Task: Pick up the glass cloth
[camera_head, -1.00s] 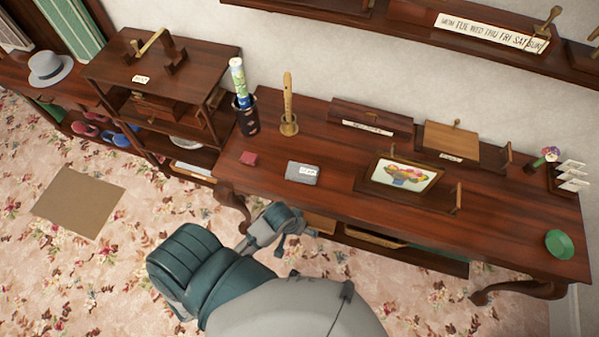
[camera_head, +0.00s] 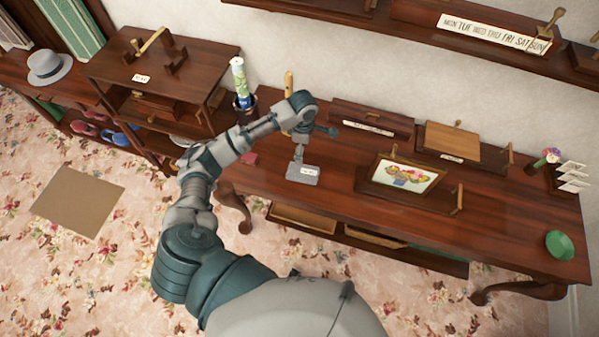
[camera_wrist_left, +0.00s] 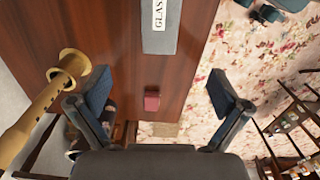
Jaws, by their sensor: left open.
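The glass cloth is a folded grey cloth (camera_head: 304,177) with a white label, lying flat on the wooden table, left of the framed picture. In the left wrist view the cloth (camera_wrist_left: 160,38) is at the top, with "GLAS" readable on the label and its far part cut off. My left gripper (camera_head: 298,153) points down just above the cloth in the head view. In the left wrist view the gripper (camera_wrist_left: 158,88) has its two fingers wide apart with nothing between them. My right gripper is not in view.
A small red block (camera_wrist_left: 151,101) lies near the cloth. A wooden recorder (camera_wrist_left: 42,112) stands upright close by on its stand, partly behind my arm in the head view. A framed picture (camera_head: 404,175) stands to the right. The table front right of it is mostly clear.

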